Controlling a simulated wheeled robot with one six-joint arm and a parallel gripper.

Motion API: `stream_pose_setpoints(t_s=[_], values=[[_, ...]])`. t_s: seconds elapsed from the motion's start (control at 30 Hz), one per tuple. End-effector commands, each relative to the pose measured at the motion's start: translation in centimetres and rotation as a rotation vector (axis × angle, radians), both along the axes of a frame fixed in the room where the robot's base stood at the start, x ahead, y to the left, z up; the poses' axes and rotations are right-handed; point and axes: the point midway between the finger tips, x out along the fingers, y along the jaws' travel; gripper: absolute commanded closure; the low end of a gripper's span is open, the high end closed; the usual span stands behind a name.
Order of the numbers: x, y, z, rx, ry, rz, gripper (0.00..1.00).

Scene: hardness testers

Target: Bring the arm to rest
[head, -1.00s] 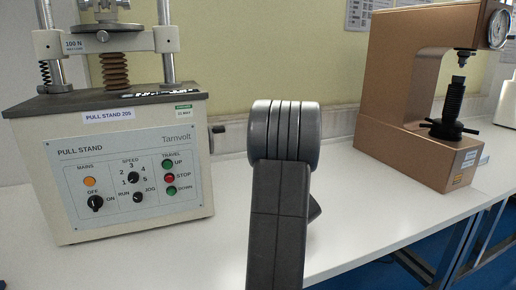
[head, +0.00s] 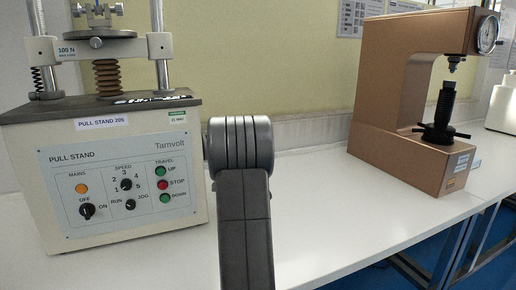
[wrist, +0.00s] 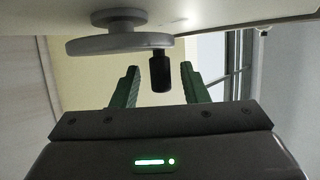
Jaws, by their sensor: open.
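My gripper (wrist: 160,66) shows in the wrist view with its two dark green fingers apart. A black handle (wrist: 160,72) on a grey handwheel (wrist: 118,43) appears in the gap between the fingertips, with space on both sides of it. I cannot tell how far beyond the tips it is. Nothing is held. In the head view my arm (head: 243,200) rises in the middle, in front of the bench and just right of the pull stand (head: 120,185). My gripper is not visible in the head view.
A brown hardness tester (head: 388,110) stands on the right of the white bench (head: 330,215). The bench top between it and the pull stand is clear. A pale wall is behind. A pale surface (wrist: 210,12) crosses the top of the wrist view.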

Motion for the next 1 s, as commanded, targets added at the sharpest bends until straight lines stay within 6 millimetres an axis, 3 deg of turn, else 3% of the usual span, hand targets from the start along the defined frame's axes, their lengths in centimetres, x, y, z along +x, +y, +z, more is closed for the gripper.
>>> stream_pose_setpoints(t_s=[0.23, 0.63, 0.83, 1.0], values=[[1.0, 1.4, 1.7, 0.001, -0.001, 0.0, 0.6], [1.1, 1.5, 1.9, -0.001, 0.001, 0.0, 0.6], [0.6, 0.7, 0.9, -0.001, 0.003, -0.002, 0.6], [-0.7, -1.2, -1.0, 0.0, 0.004, -0.004, 0.6]])
